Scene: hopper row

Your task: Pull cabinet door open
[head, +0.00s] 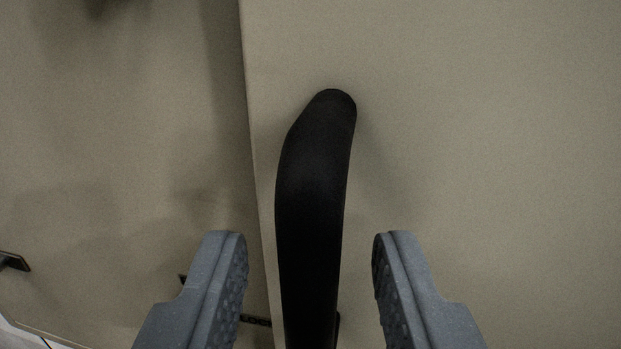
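A beige cabinet door (480,130) fills the right side of the head view. Its left edge runs down the picture beside a second beige panel. A black curved handle (315,200) stands upright near that edge, its top end at the upper middle and its lower end cut off by the bottom of the picture. My gripper (311,255) is open, with one grey padded finger on each side of the handle. Gaps show between both fingers and the handle, so neither appears to touch it.
The other beige panel (120,130) lies to the left, with shadows on it. A small dark handle-like piece (14,261) shows at the far left edge. Dark marks or fittings, partly hidden, show behind the left finger. A pale strip shows in the bottom left corner.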

